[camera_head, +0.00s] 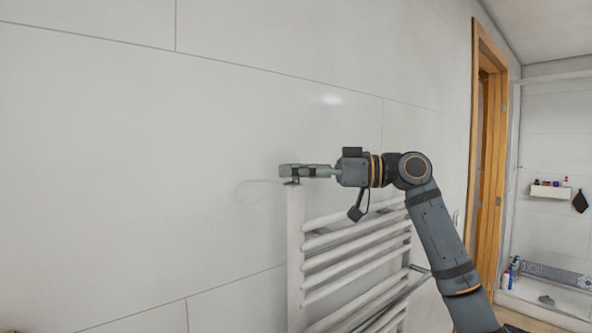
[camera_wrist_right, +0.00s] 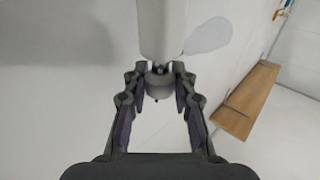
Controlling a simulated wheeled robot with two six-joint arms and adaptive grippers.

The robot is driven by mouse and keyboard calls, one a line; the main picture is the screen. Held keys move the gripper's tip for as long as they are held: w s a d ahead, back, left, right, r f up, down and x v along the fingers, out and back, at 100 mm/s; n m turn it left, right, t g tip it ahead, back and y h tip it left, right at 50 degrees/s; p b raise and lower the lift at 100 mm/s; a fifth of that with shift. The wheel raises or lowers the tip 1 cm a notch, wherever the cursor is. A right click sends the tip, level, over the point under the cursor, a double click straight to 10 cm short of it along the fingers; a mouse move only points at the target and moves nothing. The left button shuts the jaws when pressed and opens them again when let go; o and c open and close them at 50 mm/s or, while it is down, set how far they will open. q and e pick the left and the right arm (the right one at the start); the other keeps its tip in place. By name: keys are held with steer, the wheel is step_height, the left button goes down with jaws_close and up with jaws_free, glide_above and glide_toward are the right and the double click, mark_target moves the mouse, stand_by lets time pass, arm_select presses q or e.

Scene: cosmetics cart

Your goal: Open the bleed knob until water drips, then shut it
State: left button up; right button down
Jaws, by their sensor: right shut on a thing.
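The white towel radiator (camera_head: 296,245) is on the tiled wall, and its left post rises to just under my right gripper (camera_head: 290,171). In the right wrist view the post (camera_wrist_right: 162,28) ends in a small rounded grey bleed knob (camera_wrist_right: 160,88). My right gripper (camera_wrist_right: 160,75) has its two fingers on either side of that knob and is shut on it. In the head view the gripper hides the knob. A pale, see-through oval patch (camera_head: 258,190) shows left of the post top, and also in the right wrist view (camera_wrist_right: 210,37). I cannot make out drips. My left gripper is not in view.
The radiator's rungs (camera_head: 350,240) run right from the post, below my right arm. A wooden door frame (camera_head: 478,150) stands at the right, with a shower area and a small shelf (camera_head: 550,190) beyond it. The wall left of the radiator is bare.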

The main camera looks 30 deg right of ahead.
steer(key=shift+n+g+y, duration=0.3)
steer(key=shift+g, duration=0.1)
steer(key=c, duration=1.1)
jaws_free()
steer(key=shift+o, duration=0.2)
steer(key=v, duration=0.7)
steer(key=shift+s, duration=0.15)
steer(key=shift+d, duration=0.2)
